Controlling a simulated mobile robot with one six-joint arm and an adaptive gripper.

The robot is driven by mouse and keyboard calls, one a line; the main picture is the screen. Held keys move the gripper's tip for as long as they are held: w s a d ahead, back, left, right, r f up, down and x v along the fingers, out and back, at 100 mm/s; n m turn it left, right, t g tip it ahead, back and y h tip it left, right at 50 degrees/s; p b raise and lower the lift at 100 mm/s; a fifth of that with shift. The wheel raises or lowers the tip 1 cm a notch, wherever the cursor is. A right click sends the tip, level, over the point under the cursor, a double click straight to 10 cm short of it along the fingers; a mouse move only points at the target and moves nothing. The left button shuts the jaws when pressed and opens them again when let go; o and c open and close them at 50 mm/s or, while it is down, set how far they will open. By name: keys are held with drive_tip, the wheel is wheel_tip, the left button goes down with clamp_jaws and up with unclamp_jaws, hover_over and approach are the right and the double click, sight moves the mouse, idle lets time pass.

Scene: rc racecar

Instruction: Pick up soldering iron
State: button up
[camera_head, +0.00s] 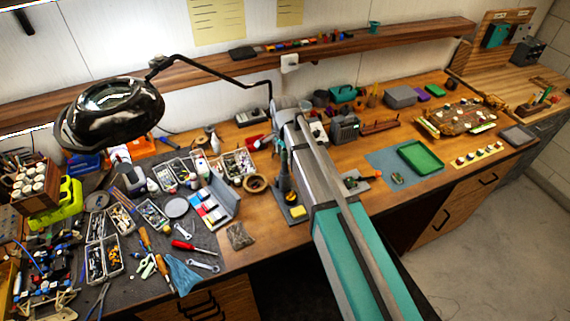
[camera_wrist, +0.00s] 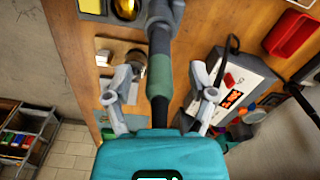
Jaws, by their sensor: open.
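The soldering iron (camera_wrist: 160,75), with a green sleeve and a dark, tapering body, shows in the middle of the wrist view. Its upper end runs to a grey stand part (camera_wrist: 165,14). My gripper (camera_wrist: 160,82) is open, one finger on each side of the iron, with visible gaps on both sides. The iron's lower end in the picture meets the edge of my teal gripper body, which hides anything beyond. In the head view, the stand with a yellow sponge (camera_head: 297,211) is left of my arm, and a dark upright shape (camera_head: 284,172) rises from it.
A station with a red display (camera_wrist: 231,96) and dark cord is right of my gripper in the wrist view, near a red tray (camera_wrist: 291,34). In the head view, tools crowd the bench's left side, a lamp (camera_head: 110,115) overhangs it, and a green tray (camera_head: 420,157) lies right.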

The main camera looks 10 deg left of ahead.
clamp_jaws()
idle(0.4)
drive_tip(key=shift+r, duration=0.15)
wheel_tip(320, 180, up, 18)
drive_tip(key=p, duration=1.8)
drive_tip(key=shift+f, duration=0.2)
